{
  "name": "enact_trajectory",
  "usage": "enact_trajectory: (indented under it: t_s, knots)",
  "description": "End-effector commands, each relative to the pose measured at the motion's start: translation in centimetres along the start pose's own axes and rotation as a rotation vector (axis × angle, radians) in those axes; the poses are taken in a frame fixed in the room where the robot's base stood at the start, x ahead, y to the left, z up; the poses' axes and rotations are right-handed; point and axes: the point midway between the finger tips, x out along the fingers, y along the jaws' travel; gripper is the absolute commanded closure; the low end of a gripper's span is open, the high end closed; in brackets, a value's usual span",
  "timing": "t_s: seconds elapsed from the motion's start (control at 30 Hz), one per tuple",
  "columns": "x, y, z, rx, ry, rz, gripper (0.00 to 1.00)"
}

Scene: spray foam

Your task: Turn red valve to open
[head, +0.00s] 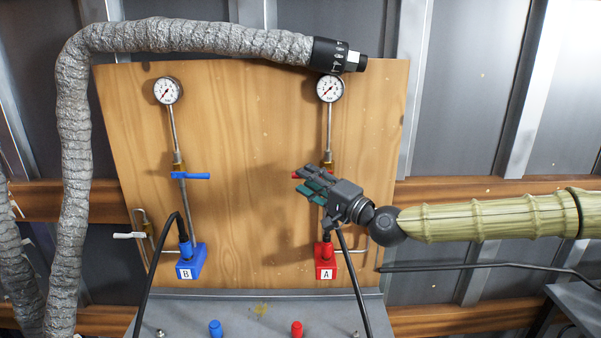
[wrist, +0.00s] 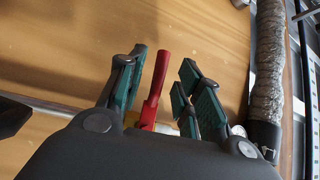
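The red valve's handle (wrist: 156,85) stands between my fingers in the wrist view, nearer the left finger, with a visible gap to the right finger. My gripper (wrist: 165,85) is open around the handle. In the head view my gripper (head: 308,184) is in front of the board at the right pipe and covers most of the handle. Only the red tip (head: 295,175) shows past the fingers. The brass valve body (head: 327,166) is partly visible above my gripper. I cannot tell whether a finger touches the handle.
A blue valve handle (head: 190,175) sits on the left pipe. Gauges (head: 330,89) top both pipes. Below are a red block A (head: 326,268) and a blue block B (head: 190,262) with black hoses. A thick grey hose (head: 200,37) runs along the top of the wooden board (head: 250,120).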

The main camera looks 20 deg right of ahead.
Motion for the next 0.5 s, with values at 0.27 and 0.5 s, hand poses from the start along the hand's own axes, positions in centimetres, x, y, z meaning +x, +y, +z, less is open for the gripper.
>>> enact_trajectory:
  t_s: [0.27,0.5]
  knots:
    - [2.6,-0.1,0.0,-0.001,-0.001,0.001,0.65]
    - [3.3,0.0,0.0,0.0,-0.001,0.0,0.65]
